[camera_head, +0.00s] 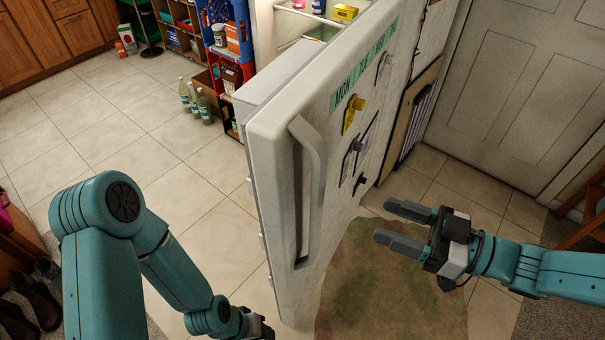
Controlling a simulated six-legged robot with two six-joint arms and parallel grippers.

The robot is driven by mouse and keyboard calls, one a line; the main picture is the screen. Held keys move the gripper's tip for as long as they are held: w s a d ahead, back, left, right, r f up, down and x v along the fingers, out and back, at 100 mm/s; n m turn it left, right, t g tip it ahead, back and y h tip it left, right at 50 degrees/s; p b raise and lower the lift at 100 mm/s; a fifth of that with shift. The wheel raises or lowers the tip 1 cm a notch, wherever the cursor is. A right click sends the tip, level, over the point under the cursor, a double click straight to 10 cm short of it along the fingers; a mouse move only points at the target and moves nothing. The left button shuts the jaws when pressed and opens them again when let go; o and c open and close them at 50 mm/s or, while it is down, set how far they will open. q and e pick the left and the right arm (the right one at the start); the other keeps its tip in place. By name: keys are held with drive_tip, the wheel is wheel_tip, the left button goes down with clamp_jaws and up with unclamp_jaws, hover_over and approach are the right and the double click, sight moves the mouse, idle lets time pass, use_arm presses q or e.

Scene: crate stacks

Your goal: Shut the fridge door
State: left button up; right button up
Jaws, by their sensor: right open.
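The white fridge door (270,125) stands wide open in the middle of the head view, its edge toward me. Its long handle (306,190) is on the outer face, which carries a green weekday strip and several magnets. Behind the door, lit shelves of the fridge (298,22) show with small items on them. My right gripper (397,226) is open and empty, to the right of the door's outer face, fingers pointing left toward it, apart from the handle. My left gripper (258,326) is low, left of the door's bottom edge; its fingers are mostly cut off by the frame.
Several bottles (196,101) stand on the tiled floor beside stacked crates (226,30) left of the fridge. A stained mat (390,285) lies under the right gripper. A white panelled door (530,85) and wooden furniture (585,215) are at right. Shoes (35,295) lie at lower left.

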sight(323, 182)
drive_tip(key=shift+t, duration=0.6)
drive_tip(key=x, duration=0.4)
drive_tip(key=p+x, duration=0.1)
drive_tip(key=x, duration=0.4)
drive_tip(key=w+x, duration=0.1)
drive_tip(key=x, duration=0.4)
drive_tip(key=shift+w+d+r, duration=0.1)
drive_tip(key=shift+r, duration=0.3)
clamp_jaws()
